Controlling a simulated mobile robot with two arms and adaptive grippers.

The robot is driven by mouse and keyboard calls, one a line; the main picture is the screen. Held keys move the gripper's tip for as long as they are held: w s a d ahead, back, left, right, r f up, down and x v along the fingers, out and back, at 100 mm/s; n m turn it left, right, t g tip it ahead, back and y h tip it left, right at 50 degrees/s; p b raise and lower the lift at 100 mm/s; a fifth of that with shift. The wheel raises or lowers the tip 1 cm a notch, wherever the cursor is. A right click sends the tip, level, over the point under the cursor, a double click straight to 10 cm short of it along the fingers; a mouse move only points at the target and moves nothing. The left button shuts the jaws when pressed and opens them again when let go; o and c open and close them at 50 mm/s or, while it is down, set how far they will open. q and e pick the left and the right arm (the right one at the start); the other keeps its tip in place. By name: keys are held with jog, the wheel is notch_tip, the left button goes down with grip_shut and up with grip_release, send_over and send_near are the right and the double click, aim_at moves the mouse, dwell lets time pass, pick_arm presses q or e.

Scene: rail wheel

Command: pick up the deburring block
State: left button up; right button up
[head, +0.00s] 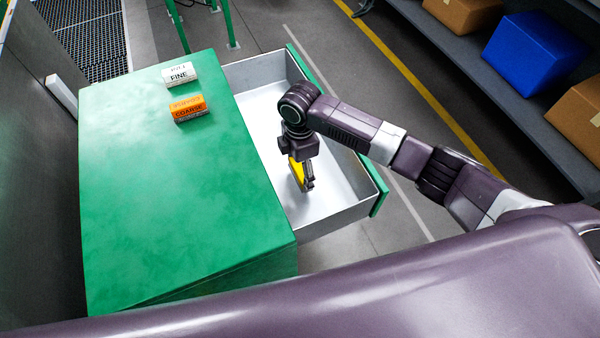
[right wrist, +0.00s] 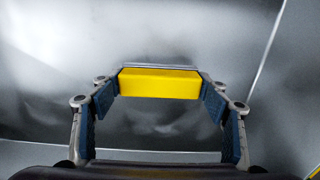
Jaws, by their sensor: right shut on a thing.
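The deburring block is a yellow block (head: 296,171) in the open drawer of the green cabinet. In the right wrist view the yellow block (right wrist: 160,83) sits between the two fingers, with a grey strip along its far side. My right gripper (head: 304,178) reaches down into the drawer and is shut on the block; it also shows in the right wrist view (right wrist: 160,95). The fingers hide part of the block in the head view. I cannot tell whether the block touches the drawer floor. My left gripper is not in view.
The drawer (head: 335,197) is pulled out, with pale metal walls around my gripper. On the green cabinet top (head: 170,220) stand a white block marked FINE (head: 180,75) and an orange block marked COARSE (head: 188,108). A shelf at the right holds a blue bin (head: 535,53) and cardboard boxes.

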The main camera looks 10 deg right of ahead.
aim_at(300, 169)
notch_tip(300, 169, up, 17)
jog(key=shift+r, duration=0.2)
jog(key=o, duration=0.6)
jog(key=c, duration=0.4)
